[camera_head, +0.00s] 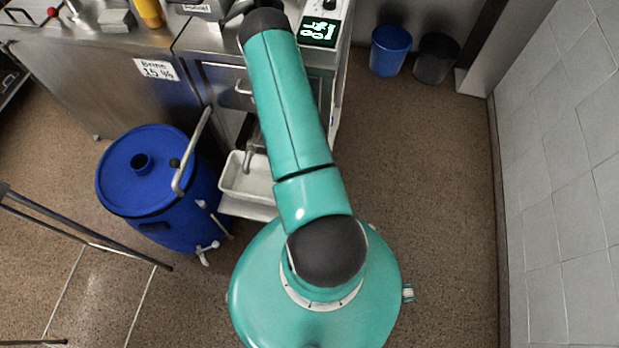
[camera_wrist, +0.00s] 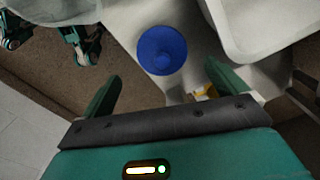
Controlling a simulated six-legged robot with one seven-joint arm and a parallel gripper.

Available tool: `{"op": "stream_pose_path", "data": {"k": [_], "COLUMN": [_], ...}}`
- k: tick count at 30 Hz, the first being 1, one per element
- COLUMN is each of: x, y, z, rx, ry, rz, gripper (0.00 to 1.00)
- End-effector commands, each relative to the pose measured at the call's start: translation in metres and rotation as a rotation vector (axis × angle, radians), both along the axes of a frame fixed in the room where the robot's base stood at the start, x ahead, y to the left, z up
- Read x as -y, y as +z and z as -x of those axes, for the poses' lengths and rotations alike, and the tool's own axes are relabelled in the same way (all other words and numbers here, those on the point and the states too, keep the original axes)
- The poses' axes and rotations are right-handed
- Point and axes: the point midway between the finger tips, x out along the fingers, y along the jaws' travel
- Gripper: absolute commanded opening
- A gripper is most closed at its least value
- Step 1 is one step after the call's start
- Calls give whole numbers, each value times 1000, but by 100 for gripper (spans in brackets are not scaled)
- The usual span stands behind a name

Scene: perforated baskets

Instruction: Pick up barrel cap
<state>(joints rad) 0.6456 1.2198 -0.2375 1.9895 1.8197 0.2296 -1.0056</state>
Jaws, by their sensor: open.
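A round blue cap (camera_wrist: 162,50), which looks like the barrel cap, lies on a light grey surface (camera_wrist: 200,70) in the wrist view. My gripper (camera_wrist: 164,84) is open, with one green finger at each side of the picture's middle. The cap shows between and beyond the fingertips, and nothing is held. I cannot tell the distance to it. In the head view the blue barrel (camera_head: 145,180) stands upright on the floor, with a round dark neck (camera_head: 141,162) on its lid. My arm hides the gripper there, and I cannot make out the cap.
A white tub (camera_head: 245,178) stands right of the barrel, below the steel counter (camera_head: 120,75). White container walls (camera_wrist: 275,22) border the cap on the right in the wrist view. Two bins (camera_head: 391,50) stand at the back. The floor at right is clear.

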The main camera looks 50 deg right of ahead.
Motion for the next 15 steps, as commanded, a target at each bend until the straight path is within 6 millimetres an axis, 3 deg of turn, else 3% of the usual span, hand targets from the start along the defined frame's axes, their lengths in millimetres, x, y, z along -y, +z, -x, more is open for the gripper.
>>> {"op": "stream_pose_path", "data": {"k": [5,15], "x": [-1,-3], "y": [-12,-55], "z": [-2,-5], "rx": [0,1], "ry": [1,1], "rz": [-1,-1], "gripper": [97,97]}}
